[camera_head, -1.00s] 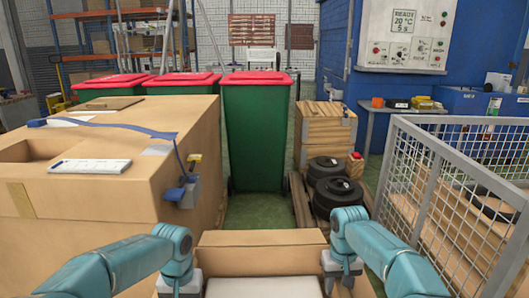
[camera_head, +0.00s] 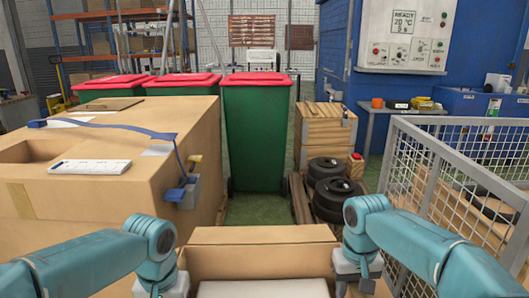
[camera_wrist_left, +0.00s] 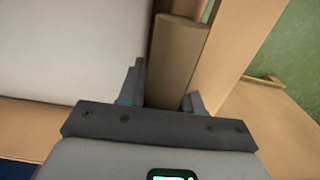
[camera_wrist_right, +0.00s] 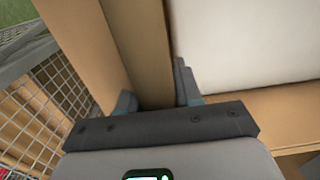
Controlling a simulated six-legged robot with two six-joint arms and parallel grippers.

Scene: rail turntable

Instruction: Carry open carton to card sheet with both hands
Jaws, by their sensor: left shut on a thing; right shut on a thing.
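The open brown carton (camera_head: 262,236) is at the bottom centre of the head view, cut off by the lower edge. A pale, flat-topped thing (camera_head: 262,288) lies inside it. My left gripper (camera_wrist_left: 164,86) is shut on the carton's left wall, which runs between its fingers in the left wrist view. My right gripper (camera_wrist_right: 154,90) is shut on the opposite wall in the right wrist view. In the head view the fingertips are hidden. I cannot surely identify the card sheet; a small white sheet with markings (camera_head: 90,167) lies on the big box.
A large cardboard box (camera_head: 190,140) with blue tape stands close on the left. A wire mesh fence (camera_head: 455,200) stands on the right. Ahead are a green bin (camera_head: 257,135) with a red lid, a wooden crate (camera_head: 322,130) and black discs (camera_head: 335,195). Green floor shows between.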

